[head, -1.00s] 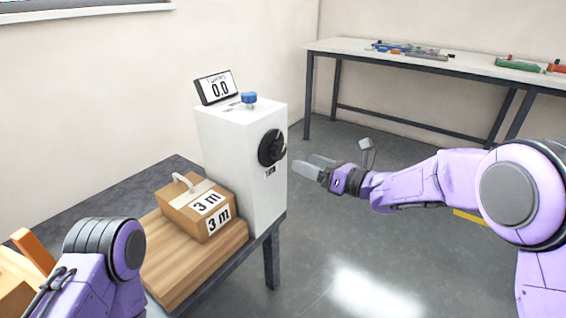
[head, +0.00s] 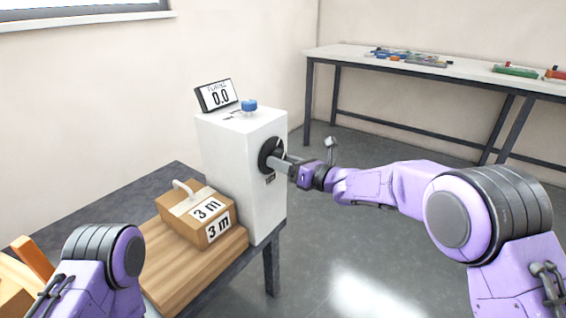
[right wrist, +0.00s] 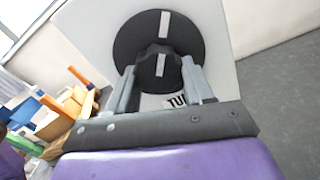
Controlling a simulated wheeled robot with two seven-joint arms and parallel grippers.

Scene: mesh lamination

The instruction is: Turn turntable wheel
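The black turntable wheel (head: 268,150) is on the right side of a white box-shaped machine (head: 236,175). In the right wrist view it is a black disc (right wrist: 185,35) with a smaller lobed knob (right wrist: 158,69) at its centre and white marks on both. My right gripper (head: 275,161) is at the wheel. In the right wrist view its fingers (right wrist: 158,82) are apart, one on each side of the knob's lower part. Whether they touch the knob is unclear. My left arm (head: 100,260) shows at the lower left, but its gripper is out of view.
A display (head: 217,95) reading 0.0 and a blue knob (head: 249,105) are on top of the machine. A cardboard box (head: 195,215) marked 3 m sits on a wooden board (head: 190,268) beside it. A long table (head: 440,68) with coloured items stands behind. Floor to the right is clear.

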